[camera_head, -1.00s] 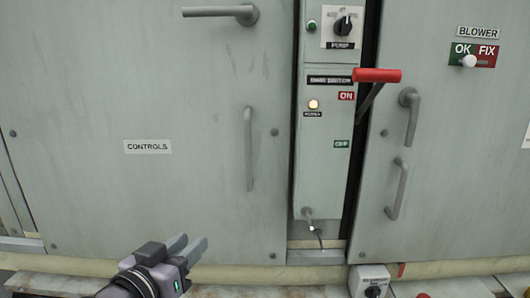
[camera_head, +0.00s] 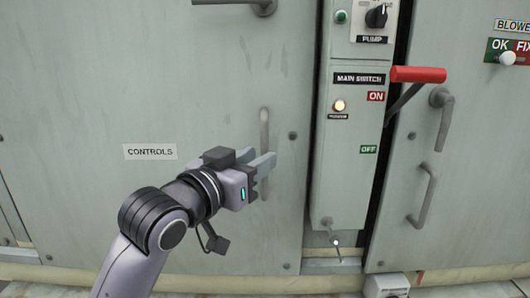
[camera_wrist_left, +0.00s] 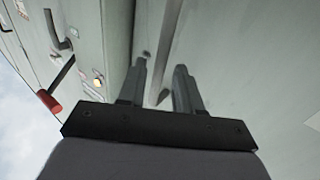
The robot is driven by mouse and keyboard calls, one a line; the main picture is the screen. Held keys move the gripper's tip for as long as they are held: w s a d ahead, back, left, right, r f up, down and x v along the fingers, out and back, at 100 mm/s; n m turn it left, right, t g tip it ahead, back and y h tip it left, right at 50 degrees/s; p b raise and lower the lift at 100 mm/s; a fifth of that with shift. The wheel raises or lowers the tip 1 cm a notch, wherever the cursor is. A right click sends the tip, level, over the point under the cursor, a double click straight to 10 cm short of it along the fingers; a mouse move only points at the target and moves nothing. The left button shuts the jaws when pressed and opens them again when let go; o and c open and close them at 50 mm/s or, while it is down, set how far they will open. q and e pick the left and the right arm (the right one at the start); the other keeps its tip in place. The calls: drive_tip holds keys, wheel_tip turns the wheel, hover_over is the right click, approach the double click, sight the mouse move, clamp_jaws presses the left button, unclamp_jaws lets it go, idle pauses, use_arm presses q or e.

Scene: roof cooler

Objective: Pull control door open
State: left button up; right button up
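The control door (camera_head: 110,80) is a large grey-green metal panel labelled CONTROLS in the head view. It looks shut. Its vertical grey bar handle (camera_head: 264,125) is near its right edge. My left gripper (camera_head: 262,158) is in front of the handle's middle and covers part of it. In the left wrist view, my left gripper's fingers (camera_wrist_left: 161,70) are apart, and the handle (camera_wrist_left: 171,42) shows in the gap between them. I cannot tell whether either finger touches it. My right gripper is in neither view.
A lever handle (camera_head: 265,6) is above on the same door. To the right, a switch panel (camera_head: 340,180) has a red-handled main switch (camera_head: 418,75) sticking out. Another door with a handle (camera_head: 424,195) is further right. A small box (camera_head: 386,285) is low down.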

sight(265, 193)
use_arm(q)
drive_tip(key=shift+x, duration=1.6)
clamp_jaws()
drive_tip(key=shift+s+f, duration=0.1)
